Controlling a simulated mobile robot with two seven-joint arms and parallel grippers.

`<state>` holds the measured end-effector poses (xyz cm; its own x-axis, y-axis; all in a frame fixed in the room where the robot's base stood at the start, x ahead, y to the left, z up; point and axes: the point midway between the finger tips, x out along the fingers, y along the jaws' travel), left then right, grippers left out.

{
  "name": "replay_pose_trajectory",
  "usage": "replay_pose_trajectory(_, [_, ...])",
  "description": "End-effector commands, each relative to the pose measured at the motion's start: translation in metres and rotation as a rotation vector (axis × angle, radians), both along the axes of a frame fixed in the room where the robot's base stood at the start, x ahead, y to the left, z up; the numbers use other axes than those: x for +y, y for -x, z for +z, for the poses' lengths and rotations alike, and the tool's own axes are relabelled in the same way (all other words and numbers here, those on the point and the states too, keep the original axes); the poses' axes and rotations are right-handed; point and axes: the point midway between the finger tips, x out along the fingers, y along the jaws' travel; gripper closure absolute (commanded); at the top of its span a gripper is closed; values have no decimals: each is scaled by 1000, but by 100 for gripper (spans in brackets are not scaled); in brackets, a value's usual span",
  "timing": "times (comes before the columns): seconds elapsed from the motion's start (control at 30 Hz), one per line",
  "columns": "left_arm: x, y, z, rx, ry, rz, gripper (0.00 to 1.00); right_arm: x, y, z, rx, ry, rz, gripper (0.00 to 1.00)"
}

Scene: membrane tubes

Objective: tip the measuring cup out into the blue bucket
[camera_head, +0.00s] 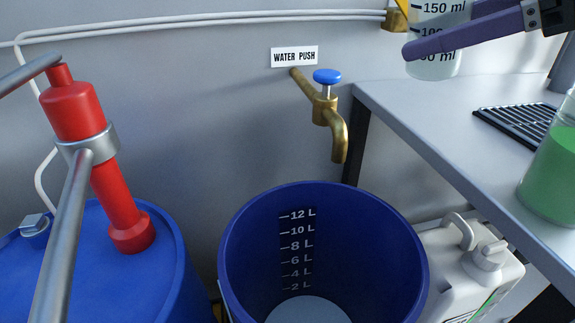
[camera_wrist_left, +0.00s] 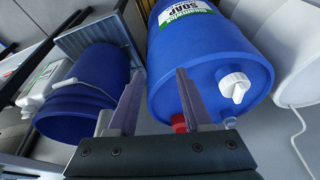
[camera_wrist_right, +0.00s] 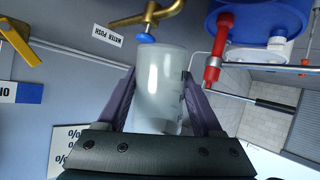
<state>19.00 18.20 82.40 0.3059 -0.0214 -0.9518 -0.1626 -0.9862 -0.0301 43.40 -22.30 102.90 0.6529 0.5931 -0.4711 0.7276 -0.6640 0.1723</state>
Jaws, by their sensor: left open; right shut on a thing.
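The measuring cup (camera_head: 432,66) is clear with black ml marks and shows at the top right of the head view, cut off by the edge. My right gripper (camera_head: 465,36) is shut on it, one purple finger across its front. In the right wrist view the cup (camera_wrist_right: 160,85) sits between both fingers and looks whitish. The blue bucket (camera_head: 235,240) stands at the bottom centre of the head view, below and left of the cup, with pale liquid or a pale bottom inside. It also shows in the left wrist view (camera_wrist_left: 92,90). My left gripper (camera_wrist_left: 155,95) is open and empty.
A brass tap (camera_head: 336,125) with a blue knob is on the wall above the bucket. A blue drum (camera_head: 165,275) with a red pump (camera_head: 75,110) stands at left. A grey table (camera_head: 440,110) holds a green-filled container (camera_head: 553,175). A white canister (camera_head: 450,265) stands beside the bucket.

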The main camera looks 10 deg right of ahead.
Motion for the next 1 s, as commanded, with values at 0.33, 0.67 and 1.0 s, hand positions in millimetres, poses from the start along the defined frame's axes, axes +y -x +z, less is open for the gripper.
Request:
replay_pose_trajectory(0.33, [0, 0, -44, 0, 1, 1, 50, -9, -4, 7, 44, -157, -4, 100])
replay_pose_trajectory(0.67, [1, 0, -31, 0, -3, -2, 50, -10, -4, 34, 55, -196, 0, 100])
replay_pose_trajectory(1.0, [2, 0, -8, 0, -9, -5, 50, -10, -4, 64, 58, -196, -2, 100])
